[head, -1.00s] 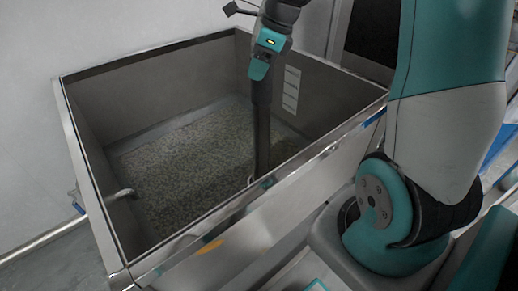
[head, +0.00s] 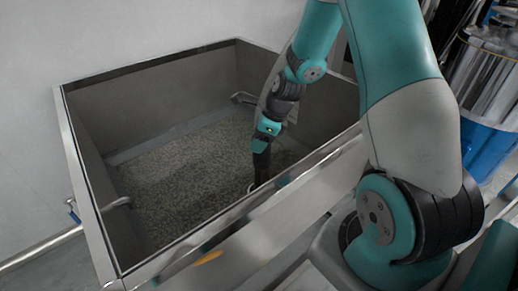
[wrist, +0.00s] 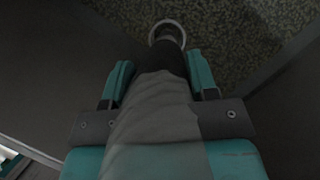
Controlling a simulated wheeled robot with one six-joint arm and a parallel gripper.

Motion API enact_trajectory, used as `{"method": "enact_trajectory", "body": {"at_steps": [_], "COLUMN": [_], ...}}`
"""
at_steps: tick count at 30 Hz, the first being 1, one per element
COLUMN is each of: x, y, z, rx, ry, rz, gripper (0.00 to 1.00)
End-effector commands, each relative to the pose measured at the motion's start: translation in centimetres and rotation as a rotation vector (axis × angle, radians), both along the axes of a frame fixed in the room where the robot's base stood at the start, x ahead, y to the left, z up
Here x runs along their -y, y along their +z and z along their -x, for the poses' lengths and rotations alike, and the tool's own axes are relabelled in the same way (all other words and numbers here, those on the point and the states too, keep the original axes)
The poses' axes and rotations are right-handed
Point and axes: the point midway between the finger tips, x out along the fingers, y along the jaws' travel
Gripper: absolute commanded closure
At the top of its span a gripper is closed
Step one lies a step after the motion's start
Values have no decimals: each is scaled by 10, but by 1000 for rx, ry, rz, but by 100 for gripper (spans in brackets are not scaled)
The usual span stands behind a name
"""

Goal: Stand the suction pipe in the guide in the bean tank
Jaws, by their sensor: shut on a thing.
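The bean tank (head: 88,170) is an open grey metal box with beans (head: 180,175) over its floor. My gripper (head: 263,143) is down inside it, near the wall closest to me. It is shut on the dark suction pipe (head: 261,167), which stands close to upright below the fingers. In the wrist view, the pipe (wrist: 155,115) runs between the teal fingers of my gripper (wrist: 160,80). Its far end overlaps the pale ring of the guide (wrist: 168,25). A bit of the guide (head: 251,187) also shows at the pipe's foot. I cannot tell whether the tip is inside the ring.
The tank's near rim (head: 240,212) lies between my base and the pipe. A shiny metal machine with a blue base (head: 487,140) stands at the right. The left of the tank is free.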

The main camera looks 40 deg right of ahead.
Motion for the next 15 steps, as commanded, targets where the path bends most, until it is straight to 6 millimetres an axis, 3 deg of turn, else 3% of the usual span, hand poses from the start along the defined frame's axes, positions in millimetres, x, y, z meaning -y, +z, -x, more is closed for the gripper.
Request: {"method": "enact_trajectory", "body": {"at_steps": [8,15], "x": [0,0], "y": [-33,-34], "z": [0,-1], "rx": [-2,2], "ry": [0,-1], "rz": [-2,1], "gripper": [100,100]}}
